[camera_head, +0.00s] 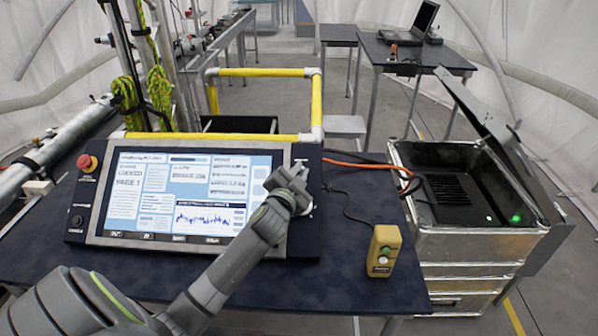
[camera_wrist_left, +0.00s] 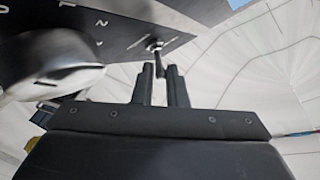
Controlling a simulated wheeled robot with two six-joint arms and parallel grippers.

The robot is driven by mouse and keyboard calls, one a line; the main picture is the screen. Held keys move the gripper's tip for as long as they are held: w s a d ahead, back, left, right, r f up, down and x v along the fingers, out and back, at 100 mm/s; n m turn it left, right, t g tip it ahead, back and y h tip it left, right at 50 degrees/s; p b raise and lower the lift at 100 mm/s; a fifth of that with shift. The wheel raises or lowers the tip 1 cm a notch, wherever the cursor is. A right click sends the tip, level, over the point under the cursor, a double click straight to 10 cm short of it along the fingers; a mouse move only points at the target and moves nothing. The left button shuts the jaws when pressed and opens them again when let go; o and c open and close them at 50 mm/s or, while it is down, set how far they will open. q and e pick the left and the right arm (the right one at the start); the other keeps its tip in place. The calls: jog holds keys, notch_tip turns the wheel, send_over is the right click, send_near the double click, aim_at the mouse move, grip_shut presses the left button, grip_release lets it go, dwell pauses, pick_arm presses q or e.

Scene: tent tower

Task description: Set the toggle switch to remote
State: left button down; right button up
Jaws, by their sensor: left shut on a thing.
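The toggle switch (camera_wrist_left: 156,46) is a small metal lever on the dark panel (camera_wrist_left: 110,28) in the wrist view. My left gripper (camera_wrist_left: 160,72) is shut on its lever, one dark finger on each side. In the head view my left gripper (camera_head: 298,178) reaches the right side of the console (camera_head: 308,236), beside the lit screen (camera_head: 190,200), and hides the switch there. The writing by the switch is too small or cut off to read, so I cannot tell its position. My right gripper is not in view.
A rounded pale metal handle (camera_wrist_left: 50,72) stands out from the panel close to my fingers. A red stop button (camera_head: 87,162) is at the console's left. A yellow button box (camera_head: 383,252) stands on the table (camera_head: 345,290), and an open metal case (camera_head: 465,245) is to the right.

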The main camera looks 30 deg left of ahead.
pick_arm(q)
jog(key=shift+w+a+r+n+g+h+p, duration=0.15)
jog(key=shift+r+g+p, duration=0.3)
jog(key=shift+p, duration=1.2)
jog(key=shift+w+r+n+g+h+p, duration=0.2)
jog(key=shift+g+p, duration=0.45)
jog(key=shift+p, duration=0.95)
jog(key=shift+s+r, duration=0.1)
jog(key=shift+w+a+r+g+h+p, duration=0.15)
jog(key=shift+g+h+p, duration=0.25)
jog(key=shift+g, duration=0.5)
jog(key=shift+w+a+r+n+g+h, duration=0.15)
jog(key=shift+w+n+g+h, duration=0.15)
jog(key=shift+g, duration=0.45)
jog(key=shift+w+a+r+n+g+h, duration=0.15)
jog(key=shift+n+g+h, duration=0.1)
jog(key=shift+g, duration=0.5)
jog(key=c, duration=1.5)
grip_release()
jog(key=shift+f, duration=0.1)
jog(key=shift+o, duration=0.2)
